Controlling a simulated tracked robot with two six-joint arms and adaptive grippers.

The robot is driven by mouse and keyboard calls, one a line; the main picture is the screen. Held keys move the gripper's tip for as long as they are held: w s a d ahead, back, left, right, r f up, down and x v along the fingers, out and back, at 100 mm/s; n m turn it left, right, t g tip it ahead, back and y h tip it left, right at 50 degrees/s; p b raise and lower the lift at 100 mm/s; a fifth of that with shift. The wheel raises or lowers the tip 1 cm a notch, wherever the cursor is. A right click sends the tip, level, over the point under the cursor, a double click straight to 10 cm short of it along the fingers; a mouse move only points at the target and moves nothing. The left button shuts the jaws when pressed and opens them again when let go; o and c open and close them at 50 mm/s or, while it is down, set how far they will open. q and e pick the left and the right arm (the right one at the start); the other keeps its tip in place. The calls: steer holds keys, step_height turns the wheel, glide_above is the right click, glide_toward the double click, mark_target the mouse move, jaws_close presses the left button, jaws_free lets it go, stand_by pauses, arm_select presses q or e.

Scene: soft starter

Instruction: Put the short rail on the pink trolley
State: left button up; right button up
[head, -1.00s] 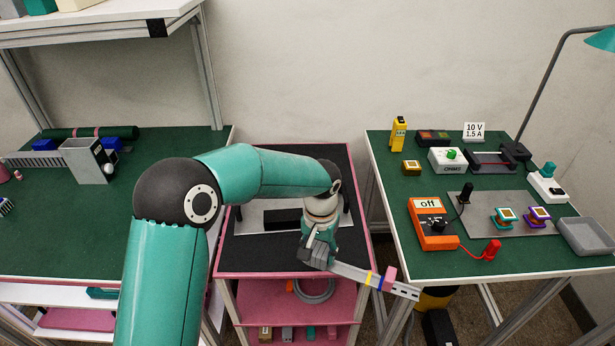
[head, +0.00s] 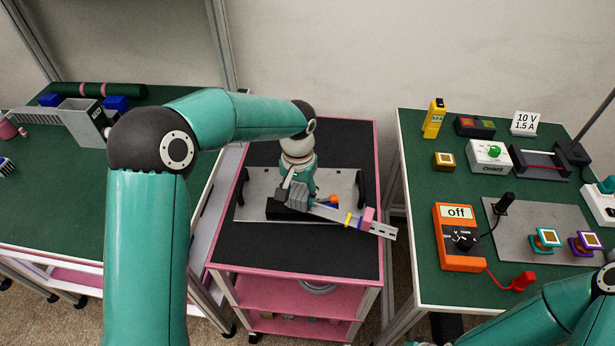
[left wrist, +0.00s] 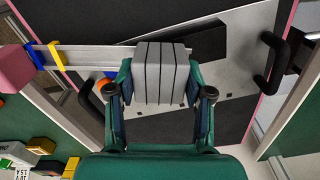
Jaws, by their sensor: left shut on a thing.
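The short rail (head: 329,212) is a pale strip with grey ribbed blocks, a yellow and a blue band and a pink block. My left gripper (head: 292,196) is shut on the grey blocks of the rail; these grey blocks (left wrist: 160,75) sit between its fingers in the left wrist view. The rail (left wrist: 90,58) is over the pink trolley (head: 225,268), and its right end reaches past the trolley's right edge in the head view. I cannot tell whether it touches anything below. My right gripper is out of view; only part of my right arm shows at bottom right.
On the trolley's black top lies a grey plate (head: 250,205) with black handles and a black block. The front of the top (head: 295,250) is clear. Green benches stand on both sides; the right one holds an orange meter (head: 458,238) and several small devices.

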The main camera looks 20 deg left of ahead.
arm_select(q)
steer(key=shift+s+a, duration=0.15)
steer(key=shift+a, duration=0.15)
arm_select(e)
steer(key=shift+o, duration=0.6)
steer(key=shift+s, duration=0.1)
arm_select(q)
steer(key=shift+a+r, duration=0.2)
steer(key=shift+r, duration=0.05)
steer(key=s+a+r+n+b, duration=0.1)
steer(key=s+a+r+b, duration=0.2)
steer(key=r+b, duration=0.2)
step_height(320, 180, up, 7)
steer(key=n+b, duration=0.2)
steer(key=b, duration=0.2)
glide_above(256, 245)
step_height(256, 245, down, 19)
steer(key=shift+a+f+b, duration=0.1)
steer(key=shift+f+b, duration=0.1)
steer(key=shift+b, duration=0.9)
steer(key=o, duration=1.4)
steer(key=shift+o, duration=0.2)
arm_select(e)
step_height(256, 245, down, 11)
arm_select(q)
steer(key=shift+r, duration=0.1)
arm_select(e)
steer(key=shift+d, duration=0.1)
